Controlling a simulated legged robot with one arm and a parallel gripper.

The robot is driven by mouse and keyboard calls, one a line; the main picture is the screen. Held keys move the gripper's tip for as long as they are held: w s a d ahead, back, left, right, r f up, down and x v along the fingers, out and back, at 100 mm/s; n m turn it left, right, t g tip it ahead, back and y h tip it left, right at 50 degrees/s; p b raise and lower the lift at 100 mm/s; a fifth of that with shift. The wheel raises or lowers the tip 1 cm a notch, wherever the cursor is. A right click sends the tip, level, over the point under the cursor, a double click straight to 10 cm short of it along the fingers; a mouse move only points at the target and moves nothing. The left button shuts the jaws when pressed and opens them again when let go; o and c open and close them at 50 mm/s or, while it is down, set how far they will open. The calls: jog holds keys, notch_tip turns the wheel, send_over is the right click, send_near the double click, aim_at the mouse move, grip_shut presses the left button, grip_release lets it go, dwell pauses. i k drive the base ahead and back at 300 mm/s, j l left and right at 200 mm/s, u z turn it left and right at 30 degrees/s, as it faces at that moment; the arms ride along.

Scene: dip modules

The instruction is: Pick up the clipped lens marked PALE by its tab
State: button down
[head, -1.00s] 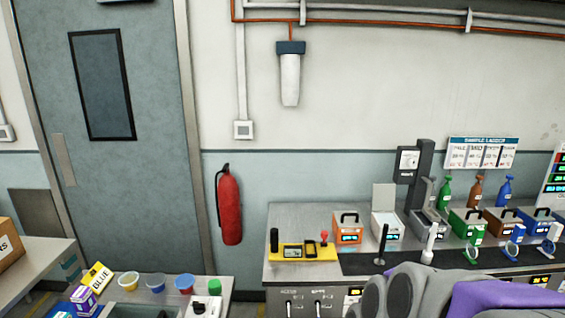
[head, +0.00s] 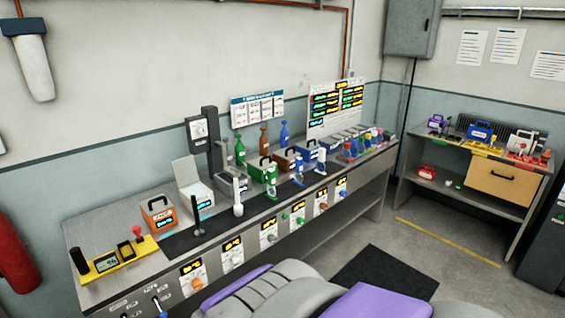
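I cannot make out a clipped lens marked PALE; lettering on the small items is too small to read. Round blue-and-white pieces on stands (head: 299,188) sit along the front of the long metal bench (head: 105,215). I cannot tell whether they are lenses. A sheet board (head: 257,110) stands at the back of the bench, its words unreadable. My gripper is not in view; only grey and purple parts of my own body show at the bottom.
Green (head: 240,149), brown (head: 264,139) and blue (head: 284,134) bottles stand at the bench's back. A second bench (head: 478,147) stands right.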

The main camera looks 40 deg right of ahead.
aim_at(320, 166)
jog(key=z, duration=1.6)
jog(key=i+l+u, duration=0.2)
jog(key=i+l, duration=0.15)
jog(key=i, duration=0.3)
jog(key=i+l+u, duration=0.2)
jog(key=i+l, duration=0.25)
jog(key=i, duration=0.2)
jog(key=i+l+u, duration=0.2)
jog(key=i+l, duration=0.4)
jog(key=i+l+u, duration=0.25)
jog(key=i+l, duration=0.35)
jog(key=i+l+u, duration=0.2)
jog(key=i+l, duration=0.25)
jog(key=l, duration=0.35)
